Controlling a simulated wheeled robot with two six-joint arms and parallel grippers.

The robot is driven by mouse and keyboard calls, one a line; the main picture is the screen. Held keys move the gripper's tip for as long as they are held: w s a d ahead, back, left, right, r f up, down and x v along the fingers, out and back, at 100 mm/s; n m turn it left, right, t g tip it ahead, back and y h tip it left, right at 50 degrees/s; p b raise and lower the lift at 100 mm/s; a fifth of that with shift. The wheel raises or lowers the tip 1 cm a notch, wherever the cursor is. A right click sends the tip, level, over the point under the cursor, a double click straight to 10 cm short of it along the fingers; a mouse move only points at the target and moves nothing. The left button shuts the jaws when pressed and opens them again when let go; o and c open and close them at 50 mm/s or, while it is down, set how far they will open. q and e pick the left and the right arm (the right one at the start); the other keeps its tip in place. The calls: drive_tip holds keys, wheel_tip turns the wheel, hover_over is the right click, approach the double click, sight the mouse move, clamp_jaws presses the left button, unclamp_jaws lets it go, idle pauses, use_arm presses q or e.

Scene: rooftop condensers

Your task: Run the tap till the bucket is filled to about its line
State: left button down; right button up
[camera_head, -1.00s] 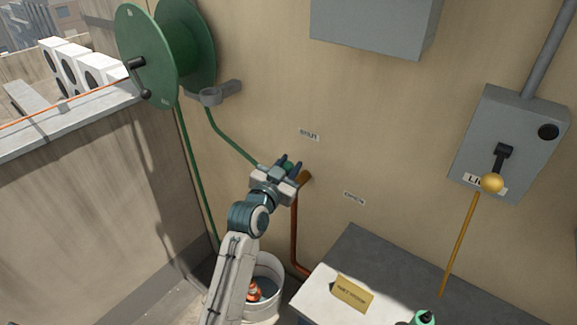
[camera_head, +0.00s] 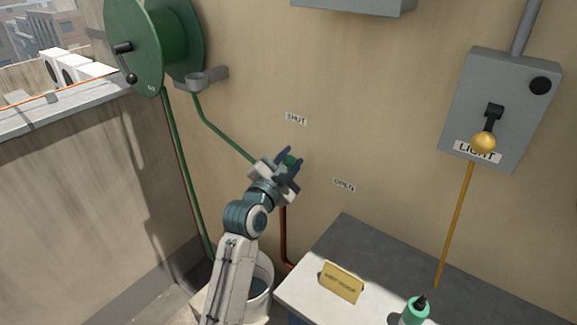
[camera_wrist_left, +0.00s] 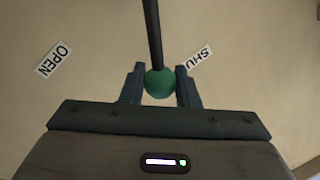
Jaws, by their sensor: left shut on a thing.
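My left gripper (camera_head: 287,161) is shut on the green knob (camera_head: 291,161) of the tap's lever at the wall. In the left wrist view the knob (camera_wrist_left: 160,82) sits between both fingers, at the end of a dark rod (camera_wrist_left: 153,35). The knob is between the SHUT label (camera_head: 296,118) and the OPEN label (camera_head: 344,185). A copper pipe (camera_head: 284,235) runs down the wall below it. The white bucket (camera_head: 264,270) stands below, partly hidden by my left arm. Its inside looks dark; its line and water level cannot be made out. My right gripper is out of view.
A green hose reel (camera_head: 135,45) with a green hose (camera_head: 178,160) hangs at left. A table (camera_head: 400,258) at right holds a yellow sign (camera_head: 341,283) and a green bottle (camera_head: 415,311). A grey box (camera_head: 500,110) has a LIGHT lever and yellow pole.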

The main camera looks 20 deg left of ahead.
use_arm(q)
drive_tip(key=shift+d, duration=0.15)
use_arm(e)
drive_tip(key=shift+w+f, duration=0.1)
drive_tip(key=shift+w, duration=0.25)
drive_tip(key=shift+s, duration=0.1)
use_arm(q)
drive_tip(key=c, duration=1.1)
unclamp_jaws()
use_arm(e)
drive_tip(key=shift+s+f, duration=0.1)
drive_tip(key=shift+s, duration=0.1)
use_arm(q)
drive_tip(key=shift+f, duration=0.1)
drive_tip(key=shift+s, duration=0.3)
drive_tip(key=b+v, duration=0.3)
drive_tip(key=v, duration=0.7)
drive_tip(key=shift+s, duration=0.15)
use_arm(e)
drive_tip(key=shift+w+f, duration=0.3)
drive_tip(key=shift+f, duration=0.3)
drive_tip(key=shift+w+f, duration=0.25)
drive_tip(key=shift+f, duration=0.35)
